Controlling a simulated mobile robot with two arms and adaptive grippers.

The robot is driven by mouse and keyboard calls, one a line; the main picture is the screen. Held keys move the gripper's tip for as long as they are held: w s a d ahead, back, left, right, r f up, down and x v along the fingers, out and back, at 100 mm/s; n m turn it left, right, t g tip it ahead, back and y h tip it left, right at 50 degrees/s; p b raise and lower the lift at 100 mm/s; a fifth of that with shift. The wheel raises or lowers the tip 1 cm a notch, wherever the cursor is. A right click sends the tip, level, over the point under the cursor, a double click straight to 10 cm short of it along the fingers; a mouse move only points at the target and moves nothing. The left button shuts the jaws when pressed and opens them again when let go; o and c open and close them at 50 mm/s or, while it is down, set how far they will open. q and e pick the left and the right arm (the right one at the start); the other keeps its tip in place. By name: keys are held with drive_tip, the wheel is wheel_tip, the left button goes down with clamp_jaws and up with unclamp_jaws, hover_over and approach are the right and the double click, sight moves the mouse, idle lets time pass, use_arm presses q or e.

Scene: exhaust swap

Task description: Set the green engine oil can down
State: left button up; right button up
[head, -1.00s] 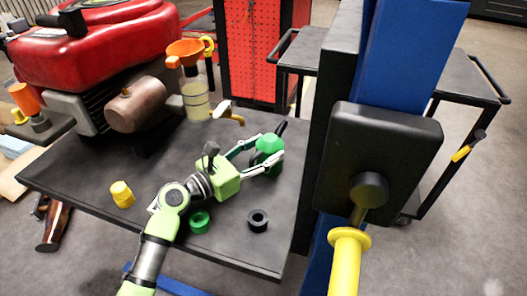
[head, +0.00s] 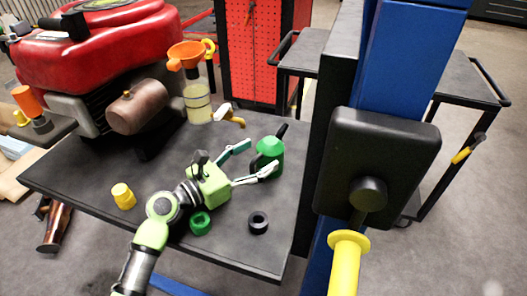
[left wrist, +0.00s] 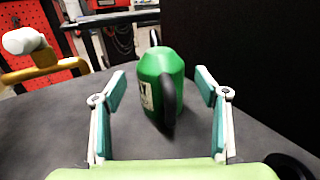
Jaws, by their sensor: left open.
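The green engine oil can (head: 270,157) stands upright on the dark table (head: 92,168), near its right side by the black post. Its black spout points up to the right. In the left wrist view the can (left wrist: 160,80) is centred ahead of the fingers, with its dark handle towards me. My left gripper (head: 254,158) is open, its fingertips just short of the can on either side, with gaps visible between fingers and can. In the left wrist view the open fingers (left wrist: 160,85) hold nothing. My right gripper is not in view.
A green ring (head: 201,223) and a black ring (head: 258,222) lie near the front edge. A yellow piece (head: 123,196) lies left. A red engine (head: 100,45) with a brown muffler (head: 138,107) and an orange funnel on a jar (head: 197,103) stand behind. A blue post (head: 411,60) bounds the right.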

use_arm(q)
drive_tip(key=v, duration=0.4)
drive_tip(key=shift+s+a, duration=0.25)
drive_tip(key=shift+a, duration=0.05)
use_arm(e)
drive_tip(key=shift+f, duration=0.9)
